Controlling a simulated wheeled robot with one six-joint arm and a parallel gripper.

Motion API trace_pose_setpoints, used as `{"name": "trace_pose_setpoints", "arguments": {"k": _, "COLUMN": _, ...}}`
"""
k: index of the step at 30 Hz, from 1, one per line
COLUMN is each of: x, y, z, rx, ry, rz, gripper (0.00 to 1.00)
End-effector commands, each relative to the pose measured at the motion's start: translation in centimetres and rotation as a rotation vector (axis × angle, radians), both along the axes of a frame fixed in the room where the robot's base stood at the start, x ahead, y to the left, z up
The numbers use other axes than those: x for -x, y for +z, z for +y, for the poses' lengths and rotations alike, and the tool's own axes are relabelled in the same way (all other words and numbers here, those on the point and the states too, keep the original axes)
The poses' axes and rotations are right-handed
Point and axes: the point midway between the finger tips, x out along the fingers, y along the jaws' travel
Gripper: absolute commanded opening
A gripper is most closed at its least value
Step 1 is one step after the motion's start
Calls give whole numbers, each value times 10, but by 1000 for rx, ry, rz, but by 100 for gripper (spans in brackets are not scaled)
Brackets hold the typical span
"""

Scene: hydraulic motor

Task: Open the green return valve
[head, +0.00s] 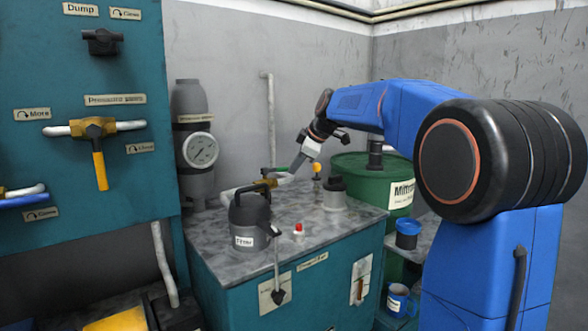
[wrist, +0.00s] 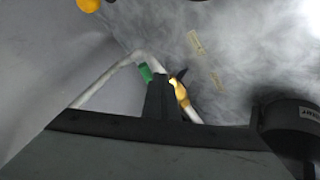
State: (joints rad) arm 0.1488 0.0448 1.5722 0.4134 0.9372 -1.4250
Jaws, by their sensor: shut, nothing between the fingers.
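The return valve has a brass body (head: 266,182) on a white pipe on top of the teal cabinet. Its green handle (head: 280,170) shows small beside my gripper. In the wrist view the green handle (wrist: 145,73) is just left of my dark fingers, and the brass body (wrist: 180,92) is just right of them. My gripper (head: 296,165) is shut and empty, pointing down at the valve from the right. In the wrist view its fingertips (wrist: 165,82) overlap the valve, hiding part of it. I cannot tell whether they touch the handle.
A dark filter can (head: 250,220) stands in front of the valve. A grey pot (head: 333,192), a yellow knob (head: 316,177) and a small red-topped item (head: 298,230) are on the cabinet top (head: 330,222). A gauge (head: 200,150) stands behind left, a green drum (head: 362,172) right.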

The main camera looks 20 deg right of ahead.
Motion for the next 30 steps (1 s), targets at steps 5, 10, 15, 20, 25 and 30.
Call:
{"name": "trace_pose_setpoints", "arguments": {"k": 5, "x": -14, "y": -1, "z": -6, "rx": -1, "ry": 128, "rz": 3, "gripper": 0}}
{"name": "trace_pose_setpoints", "arguments": {"k": 10, "x": -25, "y": -2, "z": -8, "rx": -1, "ry": 244, "rz": 2, "gripper": 0}}
{"name": "trace_pose_setpoints", "arguments": {"k": 15, "x": -33, "y": -1, "z": -8, "rx": 0, "ry": 270, "rz": 1, "gripper": 0}}
{"name": "trace_pose_setpoints", "arguments": {"k": 20, "x": -38, "y": -1, "z": -8, "rx": 1, "ry": 268, "rz": 0, "gripper": 0}}
{"name": "trace_pose_setpoints", "arguments": {"k": 25, "x": -41, "y": 0, "z": -9, "rx": 1, "ry": 265, "rz": -3, "gripper": 0}}
{"name": "trace_pose_setpoints", "arguments": {"k": 30, "x": -42, "y": 1, "z": -9, "rx": 2, "ry": 263, "rz": -5, "gripper": 0}}
